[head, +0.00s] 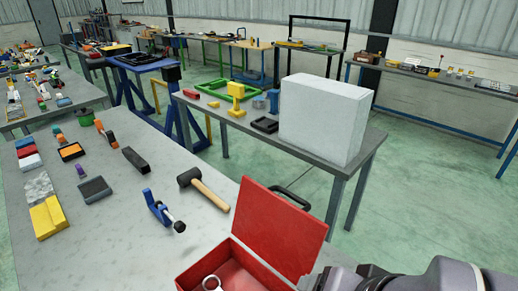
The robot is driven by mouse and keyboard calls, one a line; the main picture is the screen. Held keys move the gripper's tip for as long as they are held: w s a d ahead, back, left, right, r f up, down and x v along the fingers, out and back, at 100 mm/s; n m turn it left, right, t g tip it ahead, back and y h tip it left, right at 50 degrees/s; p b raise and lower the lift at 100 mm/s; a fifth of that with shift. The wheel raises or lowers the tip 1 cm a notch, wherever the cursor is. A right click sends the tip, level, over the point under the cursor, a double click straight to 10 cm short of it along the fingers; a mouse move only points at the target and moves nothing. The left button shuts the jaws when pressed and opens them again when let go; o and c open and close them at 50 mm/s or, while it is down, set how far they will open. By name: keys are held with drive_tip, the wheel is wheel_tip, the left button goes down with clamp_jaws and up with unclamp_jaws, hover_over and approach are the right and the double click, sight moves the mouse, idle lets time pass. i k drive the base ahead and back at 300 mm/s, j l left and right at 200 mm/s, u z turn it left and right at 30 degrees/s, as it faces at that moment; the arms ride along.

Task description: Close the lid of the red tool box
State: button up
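The red tool box (195,272) stands at the near right end of the closest grey table, cut off by the bottom edge of the head view. Its red lid (277,229) is open and stands up, leaning back, with a dark handle (291,197) behind its top edge. Part of my grey arm (400,280) shows at the bottom right, close to the box's right side. My gripper is not clearly visible, so its fingers cannot be judged.
A mallet (205,189) and a blue clamp (163,210) lie on the near table (110,240), left of the lid. A large pale block (322,120) stands on the table behind. Open green floor (420,190) lies to the right.

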sight(287, 237)
drive_tip(key=i+l+u, duration=0.15)
drive_tip(key=l+u, duration=0.3)
drive_tip(key=i+l+u, duration=0.1)
drive_tip(key=l+u, duration=0.8)
drive_tip(key=l, duration=0.15)
drive_tip(key=l+u, duration=0.45)
drive_tip(key=k+l+u, duration=0.25)
drive_tip(key=l+u, duration=0.65)
drive_tip(key=k+l+u, duration=0.15)
drive_tip(key=l+u, duration=0.3)
drive_tip(key=l, duration=0.15)
drive_tip(key=i+u, duration=0.25)
drive_tip(key=i+l, duration=0.05)
drive_tip(key=i, duration=0.05)
